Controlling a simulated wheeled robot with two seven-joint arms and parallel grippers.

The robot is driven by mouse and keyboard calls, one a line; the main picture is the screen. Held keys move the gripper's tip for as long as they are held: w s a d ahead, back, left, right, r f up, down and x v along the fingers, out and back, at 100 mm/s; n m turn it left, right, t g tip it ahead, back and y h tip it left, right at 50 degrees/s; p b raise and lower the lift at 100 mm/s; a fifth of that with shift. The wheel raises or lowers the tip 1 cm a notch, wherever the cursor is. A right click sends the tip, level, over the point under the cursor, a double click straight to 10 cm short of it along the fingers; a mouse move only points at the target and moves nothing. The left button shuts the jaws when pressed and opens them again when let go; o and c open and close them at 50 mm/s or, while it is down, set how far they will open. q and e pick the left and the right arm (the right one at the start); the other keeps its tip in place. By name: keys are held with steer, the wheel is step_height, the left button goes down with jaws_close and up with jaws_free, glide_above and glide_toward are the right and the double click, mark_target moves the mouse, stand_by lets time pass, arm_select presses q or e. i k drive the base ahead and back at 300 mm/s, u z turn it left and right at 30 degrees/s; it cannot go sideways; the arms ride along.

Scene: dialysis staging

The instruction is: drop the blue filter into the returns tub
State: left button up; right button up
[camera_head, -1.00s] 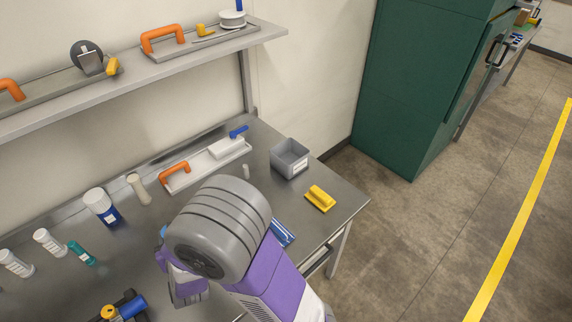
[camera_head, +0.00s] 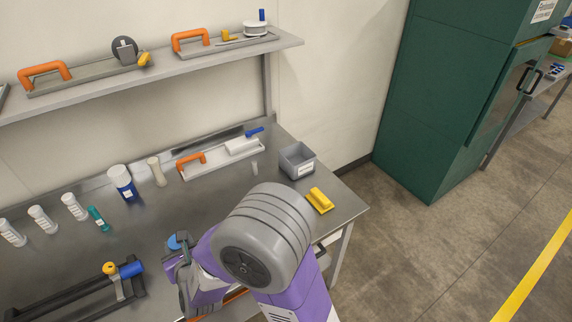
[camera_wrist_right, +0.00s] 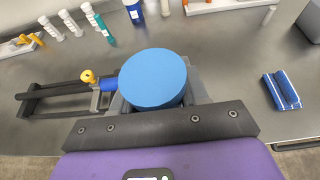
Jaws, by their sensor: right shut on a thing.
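My right gripper (camera_head: 180,268) is shut on the blue filter, whose round blue end (camera_wrist_right: 153,78) fills the middle of the right wrist view. Only a small blue part of the filter (camera_head: 178,241) shows in the head view; the gripper and arm hide the rest. The gripper holds it over the front part of the steel bench. The grey open tub (camera_head: 297,161), with a white label too small to read, stands at the bench's back right, apart from the gripper. Its edge shows at the right wrist view's top right (camera_wrist_right: 311,20). My left gripper is not in view.
A black rack (camera_head: 75,298) with a blue and yellow fitting lies left of the gripper. Several bottles line the back left. A white tray (camera_head: 222,160) and a yellow block (camera_head: 320,200) are near the tub. A blue packet (camera_wrist_right: 282,90) lies at right. A shelf (camera_head: 150,75) overhangs the back.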

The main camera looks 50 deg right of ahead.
mark_target(299, 162)
steer(key=u, duration=1.25)
steer(key=i, duration=0.45)
steer(key=z, duration=5.15)
steer(key=i, duration=1.85)
steer(key=u, duration=0.05)
